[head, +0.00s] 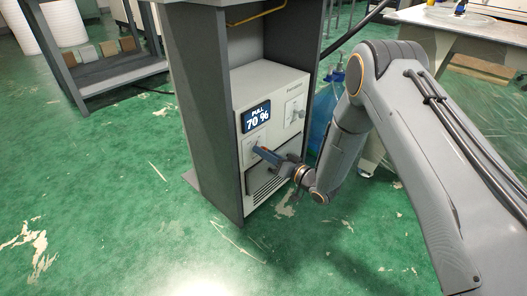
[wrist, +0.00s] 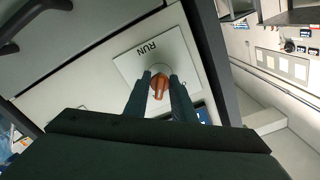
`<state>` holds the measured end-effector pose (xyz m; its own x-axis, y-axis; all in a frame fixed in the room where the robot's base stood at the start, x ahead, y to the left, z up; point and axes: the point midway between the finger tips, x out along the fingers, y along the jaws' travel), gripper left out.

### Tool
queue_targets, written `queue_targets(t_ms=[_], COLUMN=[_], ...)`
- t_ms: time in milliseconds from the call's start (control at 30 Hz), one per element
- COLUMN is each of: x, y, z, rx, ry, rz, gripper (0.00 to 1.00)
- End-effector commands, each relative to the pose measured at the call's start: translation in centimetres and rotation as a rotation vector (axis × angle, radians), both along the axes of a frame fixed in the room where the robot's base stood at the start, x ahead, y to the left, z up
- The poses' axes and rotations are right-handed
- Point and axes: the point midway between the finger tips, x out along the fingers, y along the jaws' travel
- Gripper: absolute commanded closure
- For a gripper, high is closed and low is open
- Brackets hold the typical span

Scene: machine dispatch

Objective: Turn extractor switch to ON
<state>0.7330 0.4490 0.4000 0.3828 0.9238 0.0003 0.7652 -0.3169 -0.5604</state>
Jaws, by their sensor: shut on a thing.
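The extractor is a white box unit (head: 277,90) low inside a grey cabinet in the head view. Its switch is an orange-red rotary knob (wrist: 159,86) on a pale plate (wrist: 150,57) marked RUN, with part of another mark at the plate's right edge. My gripper (head: 257,150) is at the plate below the display in the head view and hides the knob there. In the wrist view my gripper's dark fingers (wrist: 159,78) are closed on both sides of the knob. I cannot tell exactly which mark the knob points to.
A display (head: 256,117) reads FULL 70 %. A second plate with a grey handle (head: 296,113) is to its right. A dark slot and vent grille (head: 266,182) are below. The cabinet's side wall (head: 207,120) stands close on the left. Green floor (head: 110,190) is open at left.

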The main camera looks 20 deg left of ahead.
Motion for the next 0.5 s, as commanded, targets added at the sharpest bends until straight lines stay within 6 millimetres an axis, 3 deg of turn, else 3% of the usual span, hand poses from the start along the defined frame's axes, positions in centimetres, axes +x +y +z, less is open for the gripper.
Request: queue_targets(t_ms=[500], x=[-0.15], y=[-0.06], z=[-0.23], rx=[0.009], ry=[0.033], rz=[0.001], gripper=[0.99])
